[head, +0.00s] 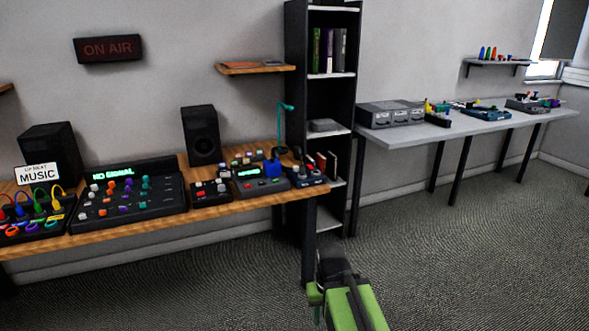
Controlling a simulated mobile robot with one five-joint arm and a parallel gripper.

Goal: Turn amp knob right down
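No amp can be told for sure at this distance. On the wooden desk (235,208), a large black console (128,208) with several coloured knobs has a green-lit display. Right of it are a small box (210,194) with red and white knobs and a grey unit (262,186) with a green display. The far grey table (470,126) holds a grey box with drawers (390,114) and small units with knobs too small to make out. The green and black end of my arm shows at the bottom centre, over the floor and apart from both tables. Its fingertips cannot be made out.
A black shelf unit (296,62) stands between the tables. Speakers (201,136), a MUSIC sign (38,173) and a patch panel with coloured cables (38,222) are on the wooden desk. The carpet (460,240) at right is clear.

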